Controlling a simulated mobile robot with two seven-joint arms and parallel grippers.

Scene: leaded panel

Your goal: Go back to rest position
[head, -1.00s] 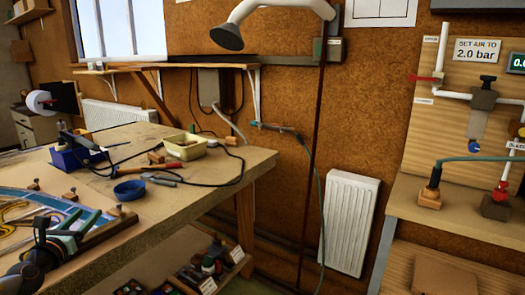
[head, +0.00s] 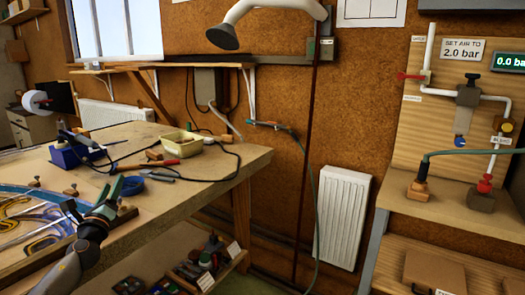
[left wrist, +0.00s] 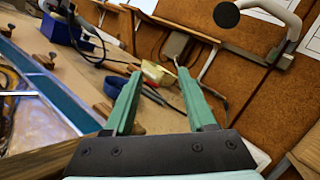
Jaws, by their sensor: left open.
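My left gripper (head: 95,196) is over the near right part of the workbench (head: 205,180), its green fingers apart with nothing between them. It also shows in the left wrist view (left wrist: 159,74), open and empty. The leaded panel (head: 35,228) lies on the bench at the left, partly hidden by my left arm. My right gripper is not in view.
A yellow tub (head: 182,144), a blue soldering stand (head: 75,155), cables and hand tools lie on the bench. A shelf below holds several items. At the right, a wooden board with white pipes (head: 432,75) stands above another bench (head: 395,200). A white radiator (head: 340,210) hangs between.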

